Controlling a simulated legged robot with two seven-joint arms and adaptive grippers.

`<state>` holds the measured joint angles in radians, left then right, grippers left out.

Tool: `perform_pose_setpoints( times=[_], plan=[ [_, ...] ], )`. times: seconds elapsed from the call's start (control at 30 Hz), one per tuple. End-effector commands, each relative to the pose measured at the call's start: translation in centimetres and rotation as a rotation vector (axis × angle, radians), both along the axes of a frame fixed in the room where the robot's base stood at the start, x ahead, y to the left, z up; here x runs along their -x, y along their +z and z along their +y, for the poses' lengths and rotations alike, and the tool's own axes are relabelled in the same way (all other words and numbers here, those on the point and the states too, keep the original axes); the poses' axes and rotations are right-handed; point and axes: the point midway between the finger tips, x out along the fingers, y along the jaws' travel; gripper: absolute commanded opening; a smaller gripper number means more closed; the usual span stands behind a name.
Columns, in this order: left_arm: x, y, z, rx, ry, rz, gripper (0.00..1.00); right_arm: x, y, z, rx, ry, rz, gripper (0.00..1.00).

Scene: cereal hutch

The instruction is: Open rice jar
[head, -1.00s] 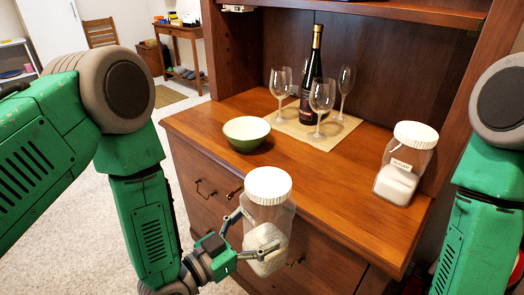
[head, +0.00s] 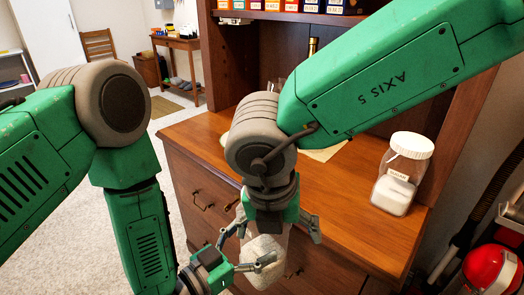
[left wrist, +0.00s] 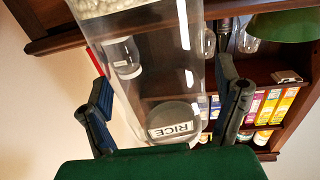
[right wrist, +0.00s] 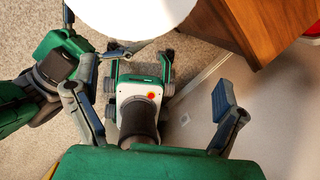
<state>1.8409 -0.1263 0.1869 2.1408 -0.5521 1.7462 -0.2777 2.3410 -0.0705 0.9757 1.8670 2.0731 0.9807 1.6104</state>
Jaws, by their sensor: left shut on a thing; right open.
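The rice jar (head: 262,262) is clear with pale grains inside, held in front of the hutch. My left gripper (head: 250,250) is shut around its body. In the left wrist view the jar (left wrist: 140,45) lies between the fingers (left wrist: 165,95), with a RICE label (left wrist: 172,129). My right gripper (head: 277,228) is above the jar, fingers spread, and hides the lid in the head view. In the right wrist view the white lid (right wrist: 140,12) is at the top edge, beyond the open fingers (right wrist: 148,90); I see no clear contact.
A sugar jar (head: 403,172) with a white lid stands on the right of the hutch counter (head: 345,195). My right arm hides most of the bowl, glasses and bottle. A red object (head: 493,270) is at lower right. Boxes line the upper shelf (head: 290,14).

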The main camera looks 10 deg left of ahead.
Motion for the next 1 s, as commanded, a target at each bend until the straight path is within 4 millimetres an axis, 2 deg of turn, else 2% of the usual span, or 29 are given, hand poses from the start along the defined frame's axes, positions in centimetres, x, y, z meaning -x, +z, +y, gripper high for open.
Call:
perform_pose_setpoints(
  times=[0.03, 0.2, 0.27, 0.3, 0.5, 0.6, 0.8, 1.0],
  plan=[
    [-0.1, 0.1, 0.0, 0.002, 0.0, -0.002, 0.04, -1.1, 2.6, 0.7, -0.033, -0.085, 0.005, 0.92],
    [-0.1, 0.1, -0.1, 0.001, 0.0, -0.003, 0.04, -2.4, 10.9, 2.3, -0.136, -0.357, 0.114, 0.92],
    [0.0, 0.1, -0.1, 0.001, 0.0, -0.003, 0.04, -2.9, 13.7, 2.8, -0.179, -0.489, 0.168, 0.92],
    [0.0, 0.1, 0.0, 0.001, 0.0, -0.003, 0.04, -3.5, 14.5, 3.1, -0.197, -0.615, 0.194, 0.92],
    [-0.1, 0.1, 0.0, 0.002, 0.0, -0.002, 0.04, -6.5, 12.1, 3.5, -0.206, -1.05, 0.163, 0.92],
    [0.0, 0.1, 0.0, 0.003, 0.0, -0.003, 0.04, -7.4, 11.1, 3.6, -0.209, -1.199, 0.137, 0.92],
    [0.0, 0.1, 0.0, 0.002, 0.0, -0.004, 0.04, -8.4, 9.9, 3.6, -0.214, -1.349, 0.108, 0.92],
    [0.0, 0.1, 0.0, 0.002, 0.0, -0.004, 0.04, -8.4, 7.6, 3.6, -0.211, -1.365, 0.106, 0.92]
  ],
)
